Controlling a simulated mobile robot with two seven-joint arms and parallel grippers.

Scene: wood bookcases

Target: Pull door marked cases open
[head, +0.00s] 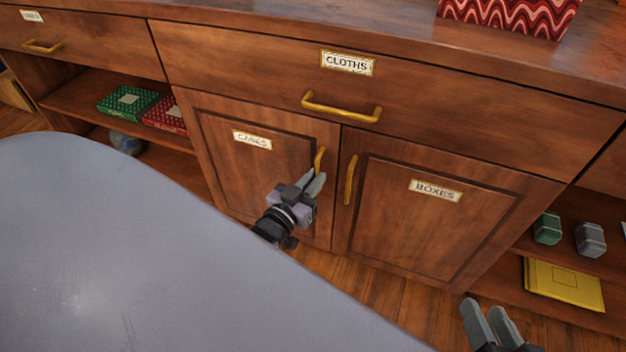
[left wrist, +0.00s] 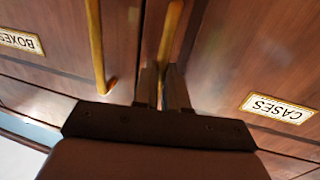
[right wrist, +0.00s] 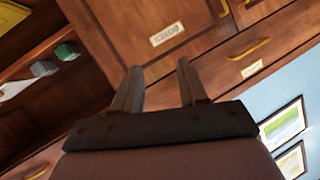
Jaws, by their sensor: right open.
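The door marked CASES (head: 225,150) is the left door of a wooden cabinet and looks closed in the head view. Its label (left wrist: 278,108) shows upside down in the left wrist view. Its brass handle (head: 320,158) is upright near the door's right edge. My left gripper (head: 313,184) is at the lower part of this handle. In the left wrist view the handle (left wrist: 170,35) runs down between my close-set left fingers (left wrist: 162,88), which look shut on it. My right gripper (head: 490,322) is open and empty, low at the right; its spread fingers show in the right wrist view (right wrist: 158,88).
The BOXES door (head: 410,220), with its own brass handle (head: 351,180), is right beside. The CLOTHS drawer (head: 440,95) is above. Open shelves at the left hold patterned boxes (head: 128,102); those at the right hold small canisters and a yellow item (head: 563,284).

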